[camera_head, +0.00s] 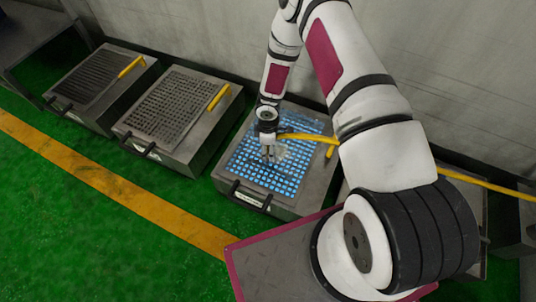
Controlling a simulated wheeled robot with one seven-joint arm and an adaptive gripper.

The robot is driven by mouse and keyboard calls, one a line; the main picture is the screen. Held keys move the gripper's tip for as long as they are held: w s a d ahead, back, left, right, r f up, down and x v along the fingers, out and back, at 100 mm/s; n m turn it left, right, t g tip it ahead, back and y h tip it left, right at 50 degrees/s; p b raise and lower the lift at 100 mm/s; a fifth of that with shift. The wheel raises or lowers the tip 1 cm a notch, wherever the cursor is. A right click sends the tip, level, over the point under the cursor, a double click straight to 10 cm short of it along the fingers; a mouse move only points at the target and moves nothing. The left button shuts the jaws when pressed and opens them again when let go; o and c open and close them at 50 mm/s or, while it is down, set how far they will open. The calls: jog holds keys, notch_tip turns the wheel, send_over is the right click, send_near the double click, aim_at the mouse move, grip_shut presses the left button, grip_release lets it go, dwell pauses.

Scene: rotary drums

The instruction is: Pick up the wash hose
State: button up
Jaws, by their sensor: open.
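A yellow hose (490,185) comes in from the right edge and passes behind my arm. A yellow length (305,137) shows left of the arm, ending close beside my gripper; it looks like the same hose, but the join is hidden. My gripper (268,156) is open and points down over the blue-lit grid (255,172) of a grey box. A pale, blurred patch (284,152) lies beside the fingers; I cannot tell what it is. Whether the fingers touch the hose is too small to tell.
Two similar grey boxes with dark grids (170,108) (92,77) stand to the left, each with a yellow bar (219,97) (131,67). A grey wall (210,35) runs behind. The green floor (90,230) with a yellow stripe (120,190) is clear in front.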

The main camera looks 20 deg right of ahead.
notch_tip(320, 180, down, 2)
jog(key=shift+f, duration=0.15)
grip_shut()
